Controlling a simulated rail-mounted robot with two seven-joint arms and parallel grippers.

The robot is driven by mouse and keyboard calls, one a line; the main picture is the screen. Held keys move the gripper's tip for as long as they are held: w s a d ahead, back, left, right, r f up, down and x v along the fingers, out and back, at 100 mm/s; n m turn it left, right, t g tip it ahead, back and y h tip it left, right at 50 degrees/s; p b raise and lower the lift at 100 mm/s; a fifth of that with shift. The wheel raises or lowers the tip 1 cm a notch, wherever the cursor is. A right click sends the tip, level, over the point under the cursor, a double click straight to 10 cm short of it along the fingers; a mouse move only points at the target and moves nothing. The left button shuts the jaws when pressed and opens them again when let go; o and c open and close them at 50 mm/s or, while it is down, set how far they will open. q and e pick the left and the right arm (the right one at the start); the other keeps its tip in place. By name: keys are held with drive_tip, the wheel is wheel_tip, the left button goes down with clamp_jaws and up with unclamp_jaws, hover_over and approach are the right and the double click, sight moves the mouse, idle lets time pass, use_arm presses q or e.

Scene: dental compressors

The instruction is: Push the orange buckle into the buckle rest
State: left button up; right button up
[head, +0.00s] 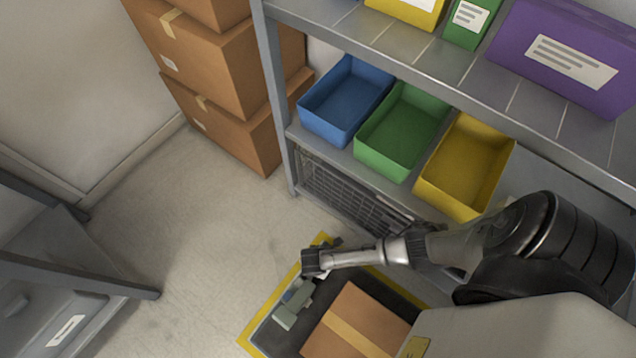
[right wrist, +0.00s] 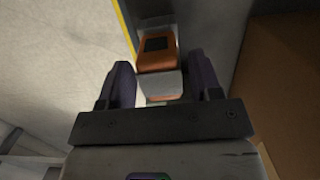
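The orange buckle (right wrist: 157,53) shows in the right wrist view, with a dark rectangle on its face. A pale grey block (right wrist: 160,86) adjoins its near end; I cannot tell whether this is part of the buckle or of the rest. A grey-green fixture, probably the buckle rest (head: 292,307), stands on the dark platform in the head view. My right gripper (head: 312,263) is just above this fixture. In the wrist view its two dark fingers (right wrist: 160,62) are spread either side of the grey block, with narrow gaps. The buckle is not discernible in the head view. My left gripper is out of view.
A cardboard box (head: 355,325) sits on the yellow-edged dark platform (head: 262,337), right of the fixture. Shelving with blue (head: 345,100), green (head: 402,130) and yellow bins (head: 466,166) stands behind. A grey cabinet (head: 60,300) is at left. Floor between is clear.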

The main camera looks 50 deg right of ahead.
drive_tip(key=shift+o, duration=0.4)
drive_tip(key=shift+d, duration=0.15)
drive_tip(key=shift+r, duration=0.15)
wheel_tip(320, 180, up, 13)
drive_tip(key=a+p, duration=0.1)
drive_tip(key=p, duration=0.8)
drive_tip(key=shift+a+r, duration=0.2)
drive_tip(key=shift+a, duration=0.15)
